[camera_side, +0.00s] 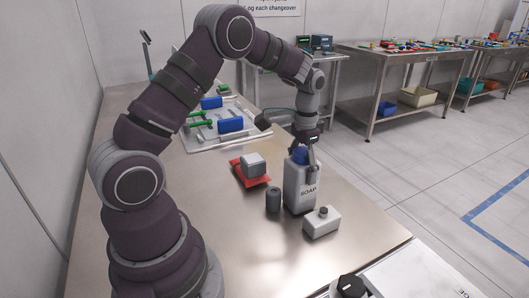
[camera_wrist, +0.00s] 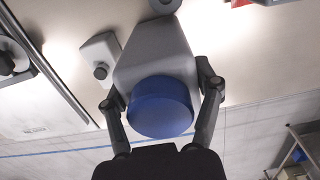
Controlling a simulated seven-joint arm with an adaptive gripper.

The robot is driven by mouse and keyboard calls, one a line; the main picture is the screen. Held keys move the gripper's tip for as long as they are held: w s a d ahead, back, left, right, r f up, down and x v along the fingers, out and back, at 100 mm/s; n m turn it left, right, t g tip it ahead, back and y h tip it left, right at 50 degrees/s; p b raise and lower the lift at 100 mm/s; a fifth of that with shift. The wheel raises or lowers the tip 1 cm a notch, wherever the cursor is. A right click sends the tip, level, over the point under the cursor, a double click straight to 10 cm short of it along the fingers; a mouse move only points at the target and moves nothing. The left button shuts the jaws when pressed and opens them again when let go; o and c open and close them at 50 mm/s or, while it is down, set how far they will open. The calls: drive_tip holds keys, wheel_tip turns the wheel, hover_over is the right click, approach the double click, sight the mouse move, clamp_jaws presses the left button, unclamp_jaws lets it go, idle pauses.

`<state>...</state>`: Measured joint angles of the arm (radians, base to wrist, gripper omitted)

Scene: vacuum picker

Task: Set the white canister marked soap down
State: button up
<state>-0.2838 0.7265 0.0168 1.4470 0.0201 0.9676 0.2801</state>
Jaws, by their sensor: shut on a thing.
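The white canister (camera_side: 298,190) has a blue cap and SOAP lettering on its front. It is upright at the right part of the metal table, and I cannot tell whether its base touches the top. My gripper (camera_side: 304,156) is above it, with its fingers around the upper part. In the wrist view, the blue cap (camera_wrist: 161,106) and the canister's shoulder (camera_wrist: 152,55) lie between the two fingers of my gripper (camera_wrist: 160,90). The gripper is shut on the canister.
A dark grey cylinder (camera_side: 273,199) stands close left of the canister. A small white box with a knob (camera_side: 321,223) is close in front right. A grey block (camera_side: 253,165) rests on a red piece (camera_side: 241,174). A tray (camera_side: 187,141) with blue and green parts lies behind.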

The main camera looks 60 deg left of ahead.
drive_tip(key=o, duration=1.2)
drive_tip(key=shift+f, duration=0.1)
drive_tip(key=shift+o, duration=0.2)
wheel_tip(320, 180, up, 12)
drive_tip(key=shift+r, duration=0.1)
drive_tip(key=s+d+r+t, duration=0.2)
drive_tip(key=s+d+r, duration=0.2)
drive_tip(key=s+d, duration=0.1)
drive_tip(key=shift+s+d+t, duration=0.35)
drive_tip(key=shift+s+t, duration=0.05)
drive_tip(key=shift+s, duration=0.15)
drive_tip(key=s+d+f+t, duration=0.1)
drive_tip(key=s, duration=0.1)
drive_tip(key=s+d+f+t, duration=0.1)
drive_tip(key=s, duration=0.1)
drive_tip(key=s+d+f, duration=0.1)
drive_tip(key=s, duration=0.2)
drive_tip(key=shift+d+t, duration=0.1)
drive_tip(key=shift+t, duration=0.3)
drive_tip(key=shift+c, duration=0.4)
drive_tip(key=shift+s+f, duration=0.15)
drive_tip(key=shift+f, duration=0.05)
drive_tip(key=shift+c, duration=1)
